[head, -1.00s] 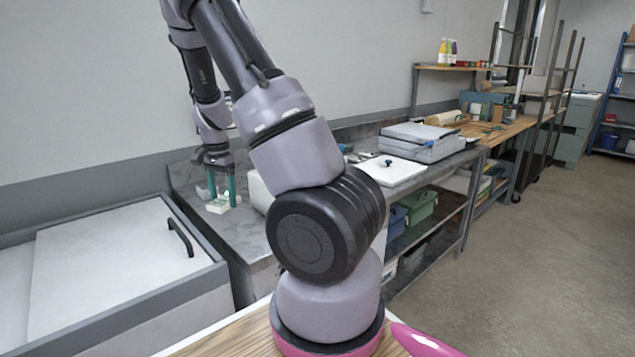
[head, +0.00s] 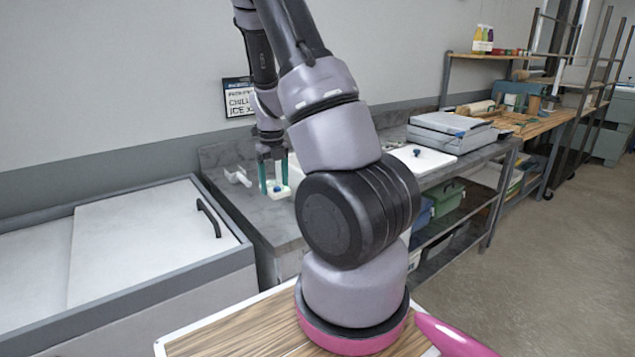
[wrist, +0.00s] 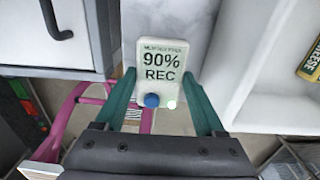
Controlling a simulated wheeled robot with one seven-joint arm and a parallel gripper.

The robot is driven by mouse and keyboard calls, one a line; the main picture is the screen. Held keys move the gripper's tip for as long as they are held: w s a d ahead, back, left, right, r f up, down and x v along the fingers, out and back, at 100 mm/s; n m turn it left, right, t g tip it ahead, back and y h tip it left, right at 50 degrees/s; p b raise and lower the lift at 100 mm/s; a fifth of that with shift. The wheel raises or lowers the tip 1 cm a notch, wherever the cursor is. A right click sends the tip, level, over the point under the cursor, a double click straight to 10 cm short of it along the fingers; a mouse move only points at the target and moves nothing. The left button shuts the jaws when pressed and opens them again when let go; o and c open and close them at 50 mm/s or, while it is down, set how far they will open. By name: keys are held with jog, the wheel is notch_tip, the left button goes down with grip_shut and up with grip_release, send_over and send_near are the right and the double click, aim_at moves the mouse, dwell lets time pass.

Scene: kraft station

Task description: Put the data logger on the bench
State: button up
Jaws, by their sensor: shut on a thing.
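The data logger (wrist: 160,65) is a pale slab reading "90% REC" with a blue button, held between the teal fingers of my gripper (wrist: 165,108) in the wrist view. In the head view my gripper (head: 274,178) is over the left part of the grey metal bench (head: 250,215), shut on the logger (head: 280,190), whose pale lower end shows below the fingertips. I cannot tell whether the logger touches the bench top.
A small white bracket (head: 238,177) stands on the bench, left of my gripper. A chest with a black handle (head: 208,218) adjoins the bench on the left. A white board (head: 422,159) and a grey case (head: 450,133) lie further right. A sign (head: 238,98) hangs behind.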

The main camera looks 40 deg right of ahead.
aim_at(277, 219)
notch_tip(277, 219, down, 9)
jog(key=shift+r, duration=0.1)
dwell(0.3)
jog(key=shift+f, duration=0.2)
jog(key=o, duration=1.4)
jog(key=shift+r, duration=0.1)
